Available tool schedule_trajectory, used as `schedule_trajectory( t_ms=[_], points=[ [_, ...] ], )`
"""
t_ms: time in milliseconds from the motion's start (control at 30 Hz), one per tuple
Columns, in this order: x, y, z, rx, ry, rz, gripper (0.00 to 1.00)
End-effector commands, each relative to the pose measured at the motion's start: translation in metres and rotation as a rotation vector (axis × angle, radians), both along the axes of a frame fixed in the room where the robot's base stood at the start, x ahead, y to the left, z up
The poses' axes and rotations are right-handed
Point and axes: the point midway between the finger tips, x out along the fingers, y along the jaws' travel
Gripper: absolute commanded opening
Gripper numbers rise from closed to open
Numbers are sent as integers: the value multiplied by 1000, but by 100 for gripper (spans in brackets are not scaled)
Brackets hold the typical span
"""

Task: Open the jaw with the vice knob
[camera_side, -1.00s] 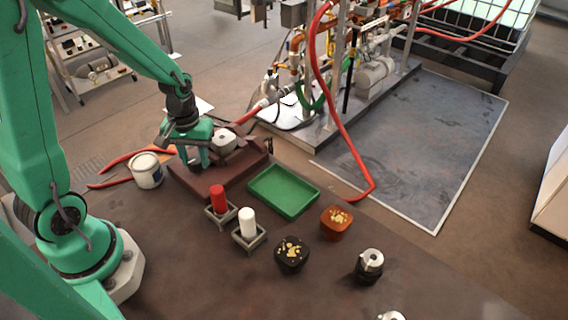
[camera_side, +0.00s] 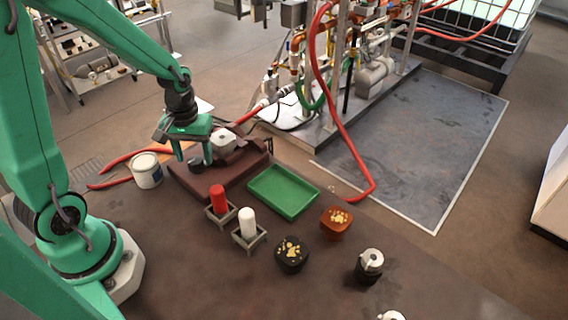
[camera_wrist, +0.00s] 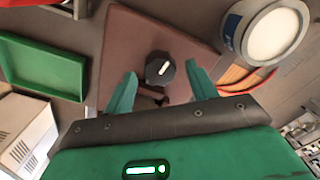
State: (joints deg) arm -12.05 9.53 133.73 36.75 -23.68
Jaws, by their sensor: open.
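The vice is brown, with a flat base plate (camera_side: 205,184) at the back of the bench. A grey round part (camera_side: 223,141) sits at its far end. In the wrist view, the dark round vice knob (camera_wrist: 161,70) with a short white line stands by the brown plate (camera_wrist: 140,35). My gripper (camera_side: 193,153) is over the plate, fingers pointing down. In the wrist view, my gripper (camera_wrist: 161,80) is open, with one green finger on each side of the knob and a gap to each. The jaw is hard to make out from here.
A white can (camera_side: 147,171) stands just left of the vice, with red-handled pliers (camera_side: 125,160) near it. A green tray (camera_side: 284,192) lies right of it. Red (camera_side: 218,199) and white (camera_side: 247,222) cylinders stand in holders in front.

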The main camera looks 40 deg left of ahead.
Motion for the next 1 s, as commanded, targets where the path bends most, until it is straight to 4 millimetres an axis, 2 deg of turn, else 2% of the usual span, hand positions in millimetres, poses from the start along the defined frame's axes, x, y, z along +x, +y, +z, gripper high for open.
schedule_trajectory(
  t_ms=[500,700,1000],
  points=[
    [0,0,57,0,-2,0,57],
    [0,0,66,1,-1,0,57],
    [0,0,66,0,0,0,57]
  ],
)
